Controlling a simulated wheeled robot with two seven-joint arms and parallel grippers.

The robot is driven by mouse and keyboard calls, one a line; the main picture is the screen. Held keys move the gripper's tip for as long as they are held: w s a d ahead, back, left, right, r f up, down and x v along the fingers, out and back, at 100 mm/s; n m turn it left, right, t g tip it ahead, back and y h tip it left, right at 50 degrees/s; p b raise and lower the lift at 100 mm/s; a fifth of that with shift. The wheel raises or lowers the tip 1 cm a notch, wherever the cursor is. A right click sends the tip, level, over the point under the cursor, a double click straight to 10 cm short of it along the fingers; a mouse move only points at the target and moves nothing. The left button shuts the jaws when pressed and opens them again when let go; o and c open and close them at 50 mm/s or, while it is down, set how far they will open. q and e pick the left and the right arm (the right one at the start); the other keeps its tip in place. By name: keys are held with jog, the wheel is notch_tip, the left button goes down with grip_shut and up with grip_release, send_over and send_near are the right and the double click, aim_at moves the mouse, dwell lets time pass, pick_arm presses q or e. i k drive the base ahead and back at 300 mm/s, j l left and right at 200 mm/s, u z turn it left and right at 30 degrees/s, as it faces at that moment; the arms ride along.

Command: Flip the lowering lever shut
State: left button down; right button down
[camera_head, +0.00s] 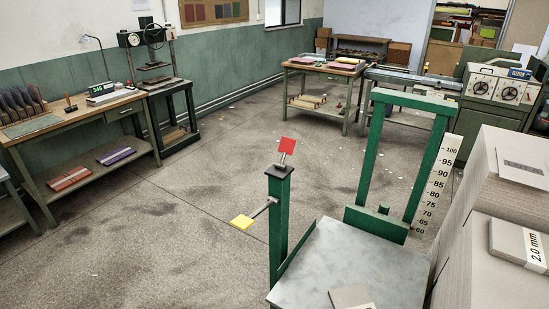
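A green post (279,225) stands at the left corner of a green feeder with a grey metal platform (350,262). A lever with a red square plate (281,148) rises from the dark cap on top of the post and leans slightly. A second lever with a yellow plate (242,221) sticks out from the post's left side, low and sloping down. I cannot tell from markings which one is the lowering lever. Neither of my grippers is in view, and nothing touches either lever.
A green upright frame (369,150) with a numbered scale (434,188) stands behind the platform. A small grey board piece (350,297) lies on the platform's near edge. Tall greyboard stacks (489,200) stand close on the right. The floor (170,235) left of the post is clear.

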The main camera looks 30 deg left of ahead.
aim_at(287, 145)
jog(key=k+z, duration=0.25)
jog(key=z, duration=1.1)
jog(key=i+j, duration=0.1)
jog(key=j, duration=2.95)
jog(key=i+j, duration=0.15)
jog(key=j, duration=1.4)
